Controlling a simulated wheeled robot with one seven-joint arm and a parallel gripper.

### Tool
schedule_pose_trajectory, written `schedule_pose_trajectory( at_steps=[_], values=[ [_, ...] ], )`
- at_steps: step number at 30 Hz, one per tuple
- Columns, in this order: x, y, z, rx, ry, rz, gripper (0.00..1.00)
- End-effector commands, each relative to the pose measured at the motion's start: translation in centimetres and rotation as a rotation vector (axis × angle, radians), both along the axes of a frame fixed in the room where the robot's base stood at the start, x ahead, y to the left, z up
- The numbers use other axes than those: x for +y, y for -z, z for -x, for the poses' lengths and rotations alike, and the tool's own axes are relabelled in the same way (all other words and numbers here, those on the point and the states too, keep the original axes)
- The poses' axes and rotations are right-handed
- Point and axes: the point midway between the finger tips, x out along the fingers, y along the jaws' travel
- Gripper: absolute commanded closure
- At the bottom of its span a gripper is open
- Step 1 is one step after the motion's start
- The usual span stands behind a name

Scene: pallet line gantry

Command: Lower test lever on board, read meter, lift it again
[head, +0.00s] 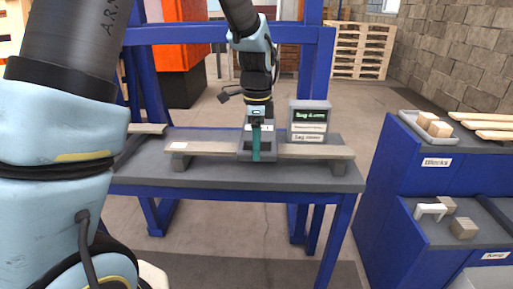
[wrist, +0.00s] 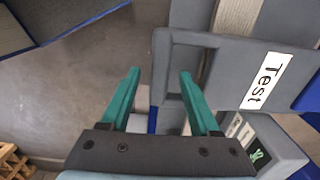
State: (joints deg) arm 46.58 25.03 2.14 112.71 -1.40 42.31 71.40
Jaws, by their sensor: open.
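The board (head: 315,151) is a pale plank lying across two grey supports on the table. The grey test lever fixture (head: 243,144) sits at its middle; its looped handle, marked "Test" (wrist: 266,82), shows in the wrist view. My gripper (head: 256,148) is at this fixture. In the wrist view my gripper (wrist: 158,76) is open, its green fingers on either side of the handle's end bar (wrist: 159,68), one fingertip over the loop's opening. Whether they touch the bar I cannot tell. The meter (head: 310,116) stands behind the board, right of the lever; its green "Sag" reading is too small to read surely.
The grey table (head: 300,182) has blue legs, with blue uprights behind. A blue shelf unit (head: 397,165) at the right holds a tray of blocks (head: 437,127) and, lower, more pieces marked "Keep". Open floor lies between table and shelf.

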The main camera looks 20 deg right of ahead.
Motion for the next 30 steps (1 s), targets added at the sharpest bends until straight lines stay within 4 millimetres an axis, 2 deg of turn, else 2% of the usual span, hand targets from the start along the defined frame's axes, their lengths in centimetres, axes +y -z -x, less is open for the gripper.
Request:
schedule_pose_trajectory(
  at_steps=[6, 14, 30],
  values=[
    [0.02, 1.4, 0.02, 0.001, 0.0, 0.0, 0.38],
    [0.02, 1.49, 0.0, 0.0, 0.0, 0.0, 0.38],
    [0.04, 1.46, 0.01, 0.0, 0.0, 0.0, 0.98]
  ],
)
